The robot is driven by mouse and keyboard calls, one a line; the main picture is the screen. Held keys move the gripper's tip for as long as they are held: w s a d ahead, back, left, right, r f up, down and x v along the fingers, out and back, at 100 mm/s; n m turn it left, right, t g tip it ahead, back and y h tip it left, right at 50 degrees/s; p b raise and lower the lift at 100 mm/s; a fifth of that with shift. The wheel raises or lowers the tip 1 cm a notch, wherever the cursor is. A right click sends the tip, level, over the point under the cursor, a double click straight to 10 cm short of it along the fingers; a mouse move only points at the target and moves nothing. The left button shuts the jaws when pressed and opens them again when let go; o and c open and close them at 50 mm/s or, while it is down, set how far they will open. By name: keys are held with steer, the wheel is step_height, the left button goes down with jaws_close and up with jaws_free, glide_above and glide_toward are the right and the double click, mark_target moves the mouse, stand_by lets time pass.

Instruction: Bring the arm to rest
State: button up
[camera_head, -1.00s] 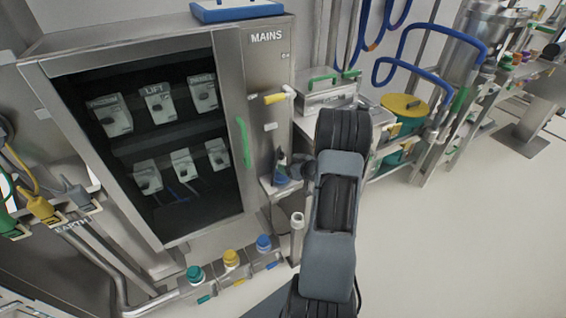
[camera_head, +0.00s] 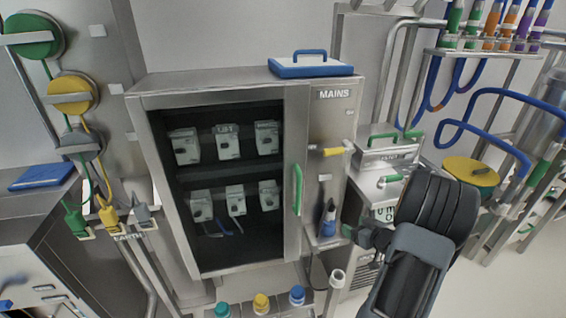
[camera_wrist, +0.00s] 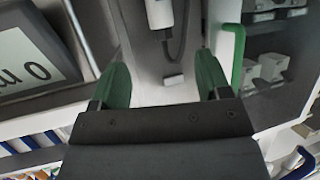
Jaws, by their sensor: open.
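My arm rises from the lower right of the head view, bent, with its dark wrist end in front of the right side of the mains cabinet (camera_head: 333,120). My gripper (camera_wrist: 163,82) shows its two green fingers spread wide apart in the wrist view, with nothing between them. In the head view only a small green part of the gripper end (camera_head: 347,231) shows, near a blue-based bottle-like item (camera_head: 328,224); I cannot tell if they touch. The rest of the gripper is hard to make out there.
The cabinet's glass door has a green handle (camera_head: 297,189). A yellow-gripped lever (camera_head: 333,151) sticks out beside it. A metal box with a green handle (camera_head: 388,157) and a yellow-lidded drum (camera_head: 470,171) stand behind my arm. Coloured caps (camera_head: 261,301) line the front. Open floor lies at lower right.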

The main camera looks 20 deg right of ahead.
steer(key=s+d+f+m+g+h, duration=0.3)
steer(key=s+d+f+g+h, duration=0.1)
steer(key=d+f+h, duration=0.1)
steer(key=s+a+r+m+g+h+p, duration=0.1)
steer(key=s+r+g, duration=0.3)
steer(key=g, duration=0.1)
steer(key=s+a+r+n+y+p, duration=0.1)
steer(key=a+r+p, duration=0.1)
steer(key=a+r, duration=0.5)
steer(key=s+a+r+n+y+p, duration=0.1)
steer(key=s+a+r+y+p, duration=0.1)
steer(key=a+r, duration=0.6)
steer(key=s+a+r+y+p, duration=0.1)
steer(key=a+r, duration=0.6)
steer(key=a, duration=1)
steer(key=shift+s+a+r+n+g+p, duration=0.15)
steer(key=shift+a+r+n+g+p, duration=0.2)
steer(key=shift+p, duration=0.4)
steer(key=shift+f, duration=0.15)
steer(key=shift+c, duration=0.4)
